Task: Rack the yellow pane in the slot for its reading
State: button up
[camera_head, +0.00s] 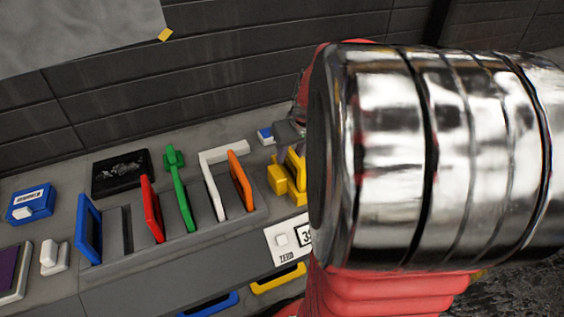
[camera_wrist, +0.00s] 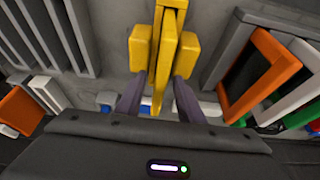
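The yellow pane (camera_wrist: 163,50) stands edge-on between two yellow blocks (camera_wrist: 140,48) in the wrist view. My gripper (camera_wrist: 160,88) has its two dark fingers apart, one on each side of the pane's near end, with gaps visible; it looks open. In the head view the yellow pieces (camera_head: 278,180) show just left of my arm, which hides part of them. The slotted rack (camera_head: 180,242) holds blue, red, green, white and orange panes, with an empty slot between blue and red. A white meter (camera_head: 281,240) marked ZERO shows a display starting with 3; the rest is hidden.
The orange pane (camera_wrist: 262,72) leans close right of my gripper in the wrist view. A blue device (camera_head: 30,204), a black pad (camera_head: 122,172) and a white block (camera_head: 54,257) lie on the bench. Yellow (camera_head: 279,279) and blue frames show along the bench front.

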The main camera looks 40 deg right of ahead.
jog(key=shift+f, duration=0.25)
dwell(0.5)
grip_shut()
dwell(1.3)
